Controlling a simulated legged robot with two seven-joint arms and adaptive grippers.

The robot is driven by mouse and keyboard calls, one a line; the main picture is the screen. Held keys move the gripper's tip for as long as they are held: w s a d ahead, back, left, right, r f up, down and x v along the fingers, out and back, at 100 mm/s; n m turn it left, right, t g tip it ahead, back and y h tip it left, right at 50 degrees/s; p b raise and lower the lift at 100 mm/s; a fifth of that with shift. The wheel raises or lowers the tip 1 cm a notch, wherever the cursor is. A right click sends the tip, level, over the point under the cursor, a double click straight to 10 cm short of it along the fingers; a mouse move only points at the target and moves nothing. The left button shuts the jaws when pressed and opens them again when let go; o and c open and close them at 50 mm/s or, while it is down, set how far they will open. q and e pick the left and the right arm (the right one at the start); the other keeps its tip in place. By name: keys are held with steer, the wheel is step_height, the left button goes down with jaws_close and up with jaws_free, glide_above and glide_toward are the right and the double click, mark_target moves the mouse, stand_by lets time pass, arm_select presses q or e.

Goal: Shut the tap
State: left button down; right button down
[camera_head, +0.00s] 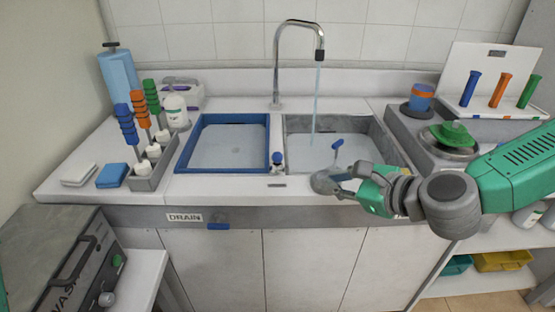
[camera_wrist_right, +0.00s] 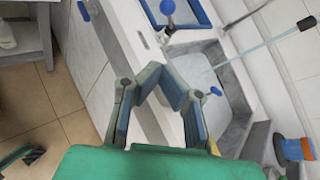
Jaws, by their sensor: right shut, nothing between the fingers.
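The chrome tap (camera_head: 277,62) arches over the right basin (camera_head: 296,150), and a thin stream of water (camera_head: 314,100) runs from its spout. A blue-topped knob (camera_head: 277,158) stands on the counter at the front between the two basins; it also shows at the top of the wrist view (camera_wrist_right: 167,8). A smaller blue handle (camera_head: 338,144) rises in the right basin, also visible in the wrist view (camera_wrist_right: 215,91). My right gripper (camera_head: 322,182) is shut and empty at the basin's front edge, right of the knob and apart from it.
A blue-rimmed left basin (camera_head: 222,172) holds water. A rack (camera_head: 153,170) of coloured-handled tools stands at left. A grey machine (camera_head: 70,250) sits at front left.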

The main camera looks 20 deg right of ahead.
arm_select(q)
steer(key=shift+s+d, duration=0.1)
arm_select(e)
steer(key=shift+s+d, duration=0.1)
steer(key=shift+s, duration=0.05)
glide_toward(277, 158)
steer(key=w+f, duration=0.5)
steer(key=w, duration=0.1)
steer(key=shift+w+a, duration=0.1)
steer(key=shift+a, duration=0.35)
arm_select(q)
steer(key=shift+d+r, duration=0.25)
steer(key=shift+r, duration=0.05)
arm_select(e)
steer(key=shift+w, duration=0.2)
arm_select(q)
steer(key=shift+a+r+p, duration=0.1)
steer(key=shift+r+p, duration=0.05)
steer(key=shift+p, duration=0.25)
arm_select(e)
steer(key=shift+a+r, duration=0.1)
